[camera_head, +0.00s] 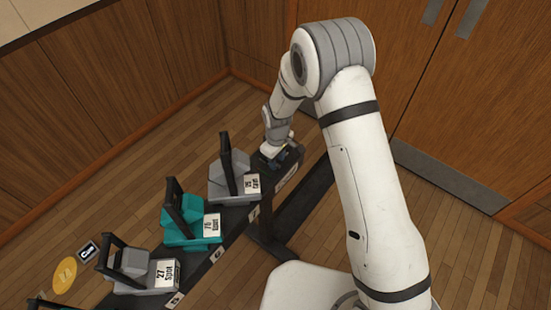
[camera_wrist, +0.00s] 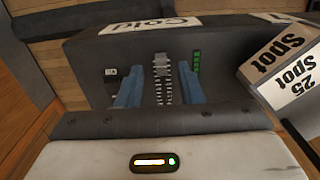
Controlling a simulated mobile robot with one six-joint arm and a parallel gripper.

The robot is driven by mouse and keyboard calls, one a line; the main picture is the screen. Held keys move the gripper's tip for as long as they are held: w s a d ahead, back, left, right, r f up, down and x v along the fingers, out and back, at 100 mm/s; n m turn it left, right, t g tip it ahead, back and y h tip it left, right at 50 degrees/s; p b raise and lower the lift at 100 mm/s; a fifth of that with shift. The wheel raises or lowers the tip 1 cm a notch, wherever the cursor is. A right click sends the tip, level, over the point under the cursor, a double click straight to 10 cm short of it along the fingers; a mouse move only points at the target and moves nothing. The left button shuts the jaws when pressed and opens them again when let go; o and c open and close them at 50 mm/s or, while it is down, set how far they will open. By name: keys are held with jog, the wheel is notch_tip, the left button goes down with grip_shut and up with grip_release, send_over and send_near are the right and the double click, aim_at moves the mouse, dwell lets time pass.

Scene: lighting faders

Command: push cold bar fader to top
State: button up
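The cold bar fader box (camera_wrist: 85,60) is a dark box in the wrist view, with an upside-down "Cold" label (camera_wrist: 150,25). A ribbed grey fader strip (camera_wrist: 163,82) runs down its face, with a small green light column (camera_wrist: 197,65) beside it. I cannot clearly tell the fader's knob from its track. My gripper (camera_wrist: 159,95) has two blue fingers apart, one on each side of the strip, with nothing visibly clamped. In the head view, my gripper (camera_head: 276,152) is at the dark box (camera_head: 297,163) at the far end of the row; the fader is hidden there.
A grey spot light (camera_head: 232,183), a teal spot light (camera_head: 185,222) and another grey one (camera_head: 130,265) stand in a row on a dark bar. The "25 Spot" label (camera_wrist: 290,65) is close right in the wrist view. Wooden walls and doors are behind.

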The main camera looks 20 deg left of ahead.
jog(key=shift+f, duration=0.65)
grip_shut()
jog(key=shift+r, duration=0.1)
